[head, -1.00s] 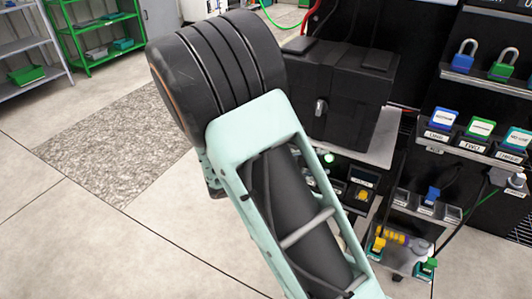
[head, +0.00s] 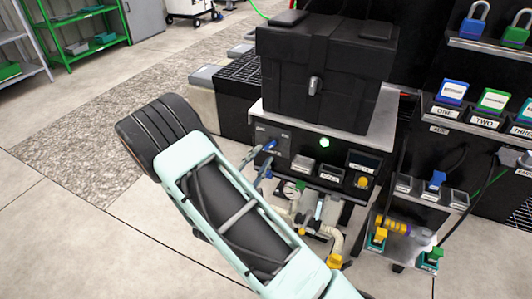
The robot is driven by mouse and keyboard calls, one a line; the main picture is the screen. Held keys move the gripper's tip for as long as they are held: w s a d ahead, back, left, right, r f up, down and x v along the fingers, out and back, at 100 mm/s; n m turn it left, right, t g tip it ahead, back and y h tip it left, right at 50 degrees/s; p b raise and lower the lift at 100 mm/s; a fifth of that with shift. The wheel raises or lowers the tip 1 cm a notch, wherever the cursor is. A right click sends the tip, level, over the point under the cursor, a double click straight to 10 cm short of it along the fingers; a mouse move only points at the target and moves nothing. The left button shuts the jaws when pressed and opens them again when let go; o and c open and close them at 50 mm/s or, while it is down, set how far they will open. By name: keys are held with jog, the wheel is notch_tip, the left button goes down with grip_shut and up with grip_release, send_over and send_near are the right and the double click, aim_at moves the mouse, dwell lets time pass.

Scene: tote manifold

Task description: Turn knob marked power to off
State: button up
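A dark control panel (head: 318,160) stands under a black box on a metal stand, right of my arm. It carries a lit green lamp (head: 324,142), a blue handle or knob (head: 270,145) at its left, and a yellow knob (head: 363,182) at its lower right beneath a small labelled display. The labels are too small to read, so I cannot tell which knob is marked power or how it is set. My pale green arm is in front, left of and below the panel. My gripper is not in view.
The black box (head: 322,75) sits on top of the stand. Below are pipes and valves with yellow handles (head: 334,261). At right, a rack holds labelled blocks (head: 491,101) and padlocks (head: 474,26). Green shelves (head: 92,42) stand at far left. The floor at left is clear.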

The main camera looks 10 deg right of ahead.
aim_at(268, 148)
jog(key=shift+x, duration=1.95)
grip_shut()
